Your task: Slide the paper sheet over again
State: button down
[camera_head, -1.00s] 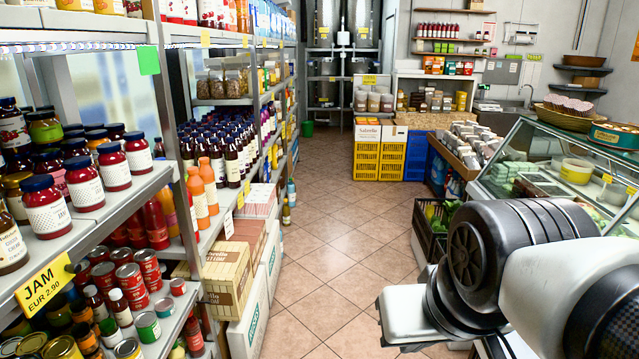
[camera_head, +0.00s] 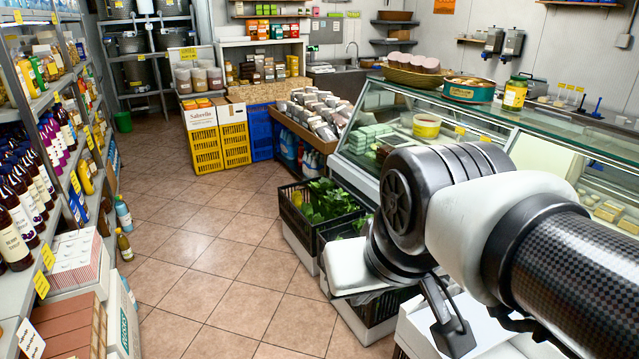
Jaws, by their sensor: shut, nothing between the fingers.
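I cannot make out a paper sheet in this view. My arm reaches in from the right edge, across the front of the glass counter (camera_head: 370,135). My gripper (camera_head: 452,335) shows only in part, low in the picture under the arm. Its dark fingers point down, shut, with nothing seen between them. It is in front of or above a white surface (camera_head: 418,335) at the bottom edge; I cannot tell whether they touch. The arm hides part of the counter behind it.
Dark crates of green vegetables (camera_head: 325,205) stand before the counter. A jar with a yellow label (camera_head: 514,93), a round tin (camera_head: 468,92) and a basket (camera_head: 415,78) sit on its top. Bottle shelves (camera_head: 30,200) line the left. The tiled floor (camera_head: 205,235) between is clear.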

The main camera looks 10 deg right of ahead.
aim_at(487, 331)
jog(key=i+z, duration=0.25)
jog(key=z, duration=0.25)
jog(key=i+j+z, duration=0.2)
jog(key=z, duration=0.3)
jog(key=i+j+z, duration=0.2)
jog(key=z, duration=0.3)
jog(key=i+j+z, duration=0.25)
jog(key=z, duration=0.25)
jog(key=i+j+z, duration=0.2)
jog(key=j+z, duration=0.25)
jog(key=i+j+z, duration=0.15)
jog(key=j+z, duration=0.15)
jog(key=z, duration=0.2)
